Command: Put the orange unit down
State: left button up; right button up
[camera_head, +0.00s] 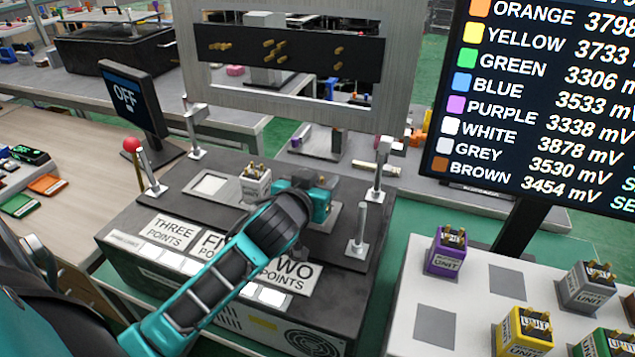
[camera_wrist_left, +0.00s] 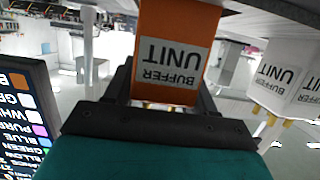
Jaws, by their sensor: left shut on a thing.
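The orange unit (camera_wrist_left: 178,25), labelled BUFFER UNIT, is between the fingers of my left gripper (camera_wrist_left: 168,95) in the left wrist view, which looks upside down. In the head view my left gripper (camera_head: 318,203) is over the right part of the dark fixture (camera_head: 225,222), near a light pad, and hides the orange unit. I cannot tell whether the unit touches the pad. A white unit (camera_head: 256,183) stands on the fixture just left of the gripper; it also shows in the left wrist view (camera_wrist_left: 290,75). My right gripper is not in view.
A lever with a red ball (camera_head: 132,145) stands at the fixture's left. Metal posts and a grey frame (camera_head: 290,100) stand around and behind it. An OFF screen (camera_head: 130,97) is behind left. Purple (camera_head: 446,250), grey, yellow and green units stand on the right table, with bare grey squares between.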

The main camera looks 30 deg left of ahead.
pick_arm(q)
jog(key=shift+f, duration=0.1)
jog(key=o, duration=1.2)
jog(key=shift+o, duration=0.2)
jog(key=shift+r, duration=0.2)
jog(key=v, duration=1.2)
jog(key=shift+d, duration=0.1)
